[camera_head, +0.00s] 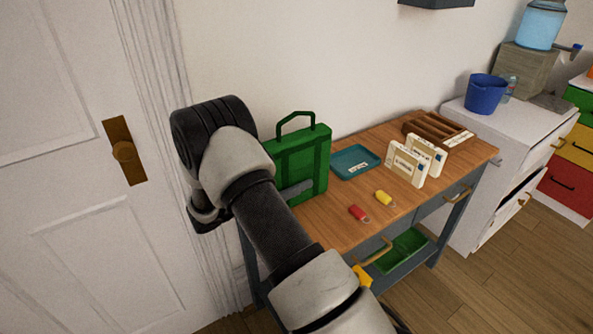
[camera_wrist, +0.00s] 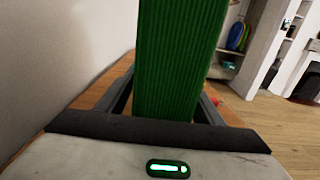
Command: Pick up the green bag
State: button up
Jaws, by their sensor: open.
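The green bag (camera_head: 311,162) stands upright on the left end of the wooden table, with its handle on top. My arm covers part of its left side in the head view. In the wrist view the green bag (camera_wrist: 168,60) fills the middle, close in front of the palm. My gripper (camera_wrist: 166,103) is open, with one finger on each side of the bag's body. One grey finger also shows along the bag's lower front in the head view. I cannot tell whether the fingers touch the bag.
The table (camera_head: 333,207) also holds a teal tray (camera_head: 344,170), red (camera_head: 358,213) and yellow (camera_head: 384,198) small items, white boxes (camera_head: 405,165) and a brown rack (camera_head: 432,128). A wall stands close behind; a door (camera_head: 70,200) is at left.

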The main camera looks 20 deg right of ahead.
aim_at(294, 146)
jog(key=shift+d, duration=0.25)
jog(key=c, duration=1.3)
notch_tip(294, 146, up, 10)
jog(key=shift+r+p, duration=0.1)
jog(key=shift+p, duration=0.75)
